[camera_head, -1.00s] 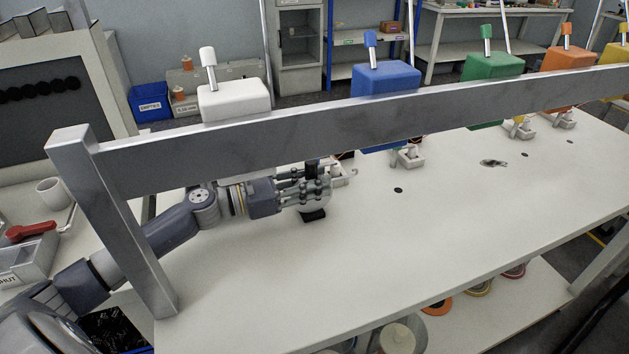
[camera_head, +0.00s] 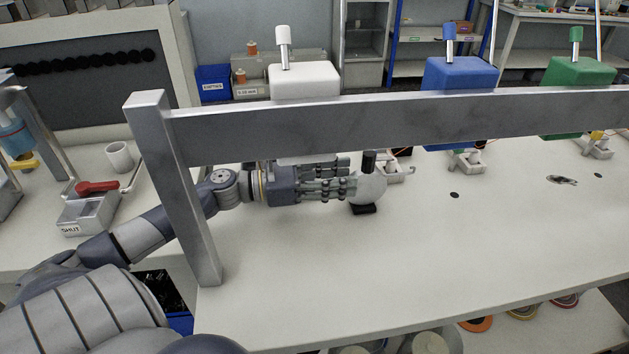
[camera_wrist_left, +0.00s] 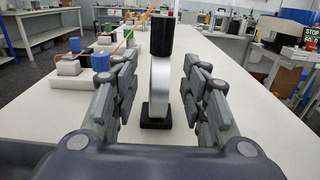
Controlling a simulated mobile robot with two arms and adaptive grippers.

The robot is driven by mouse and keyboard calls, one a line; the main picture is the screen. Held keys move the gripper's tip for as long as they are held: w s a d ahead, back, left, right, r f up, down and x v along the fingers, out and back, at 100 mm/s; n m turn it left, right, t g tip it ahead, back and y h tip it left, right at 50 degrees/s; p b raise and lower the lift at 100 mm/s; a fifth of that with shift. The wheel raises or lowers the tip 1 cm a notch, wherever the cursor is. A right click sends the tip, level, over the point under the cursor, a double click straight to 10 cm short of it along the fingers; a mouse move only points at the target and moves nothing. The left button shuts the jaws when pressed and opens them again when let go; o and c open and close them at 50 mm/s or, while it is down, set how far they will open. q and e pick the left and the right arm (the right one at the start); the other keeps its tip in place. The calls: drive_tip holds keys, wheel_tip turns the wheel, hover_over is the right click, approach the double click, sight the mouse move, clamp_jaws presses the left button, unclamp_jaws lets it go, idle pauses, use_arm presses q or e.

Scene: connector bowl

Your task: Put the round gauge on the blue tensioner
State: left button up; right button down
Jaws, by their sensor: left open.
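The round gauge (camera_head: 370,187) is a white disc with a black knob on top and a black foot. It stands upright on the white table in the head view. The wrist view shows the gauge (camera_wrist_left: 160,85) edge-on, ahead between the finger pairs. My left gripper (camera_head: 352,188) is open, with its fingertips at the gauge's left edge. Gaps show on both sides of the gauge in the wrist view. The blue tensioner (camera_head: 460,74) is a blue block with a lever above the grey rail, right of the gauge. Its part behind the rail is hidden.
A grey rail (camera_head: 330,127) crosses above the table, on a post (camera_head: 180,190) beside my left arm. White (camera_head: 304,80) and green (camera_head: 580,71) blocks flank the blue one. Small white fixtures (camera_head: 467,160) stand under the rail. The table's front area is clear.

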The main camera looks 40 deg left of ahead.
use_arm(q)
drive_tip(key=shift+v, duration=2.75)
